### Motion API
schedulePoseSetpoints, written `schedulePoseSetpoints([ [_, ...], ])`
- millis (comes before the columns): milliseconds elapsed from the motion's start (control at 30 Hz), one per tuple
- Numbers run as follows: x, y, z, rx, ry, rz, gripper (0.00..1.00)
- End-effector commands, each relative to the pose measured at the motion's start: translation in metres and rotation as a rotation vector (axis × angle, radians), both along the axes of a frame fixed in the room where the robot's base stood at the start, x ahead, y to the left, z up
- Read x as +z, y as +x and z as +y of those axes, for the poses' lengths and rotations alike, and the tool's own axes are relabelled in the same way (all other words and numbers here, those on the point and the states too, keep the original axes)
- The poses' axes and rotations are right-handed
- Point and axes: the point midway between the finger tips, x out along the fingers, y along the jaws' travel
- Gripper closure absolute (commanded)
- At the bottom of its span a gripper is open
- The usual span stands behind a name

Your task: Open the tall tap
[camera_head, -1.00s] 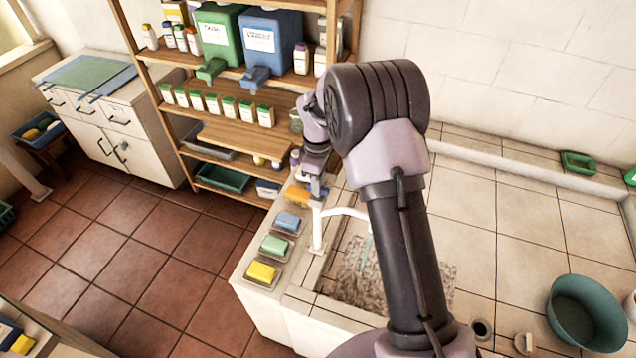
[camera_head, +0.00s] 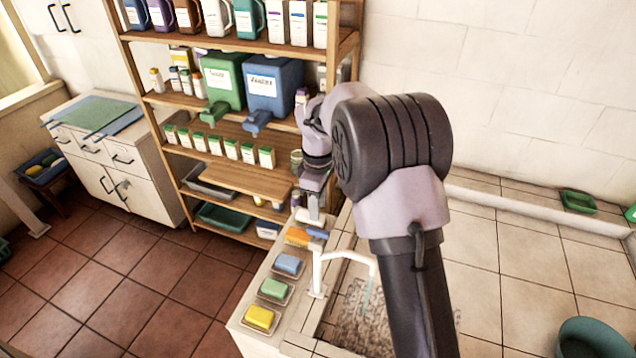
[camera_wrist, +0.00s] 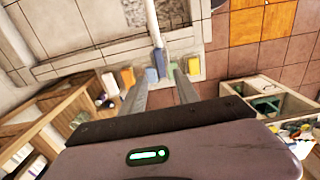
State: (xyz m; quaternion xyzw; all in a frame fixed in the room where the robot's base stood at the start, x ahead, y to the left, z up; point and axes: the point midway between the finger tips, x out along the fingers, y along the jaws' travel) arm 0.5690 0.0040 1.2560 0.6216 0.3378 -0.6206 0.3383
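The tall tap is white, with an upright post (camera_head: 318,272) and a bent spout reaching right over the basin (camera_head: 345,318). A thin pale-blue streak (camera_head: 368,290) hangs below the spout. A small blue part (camera_head: 316,233), apparently the tap's lever, is at the top of the post; a blue part also shows ahead of my fingers in the wrist view (camera_wrist: 161,62). My gripper (camera_head: 311,216) is just above and behind the tap top. In the wrist view my gripper's fingers (camera_wrist: 159,80) stand apart with nothing clearly held. Contact with the lever cannot be told.
Soap bars in orange (camera_head: 298,236), blue (camera_head: 288,264), green (camera_head: 273,289) and yellow (camera_head: 260,317) lie on dishes left of the tap. A wooden shelf unit (camera_head: 230,140) with bottles and canisters stands behind. A teal bowl (camera_head: 590,345) is at lower right.

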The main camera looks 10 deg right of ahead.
Motion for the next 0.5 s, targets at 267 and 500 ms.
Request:
schedulePoseSetpoints([
  [267,0.068,0.001,0.000,0.000,-0.001,-0.003,0.63],
  [500,0.087,0.000,0.000,0.001,0.000,0.000,0.63],
])
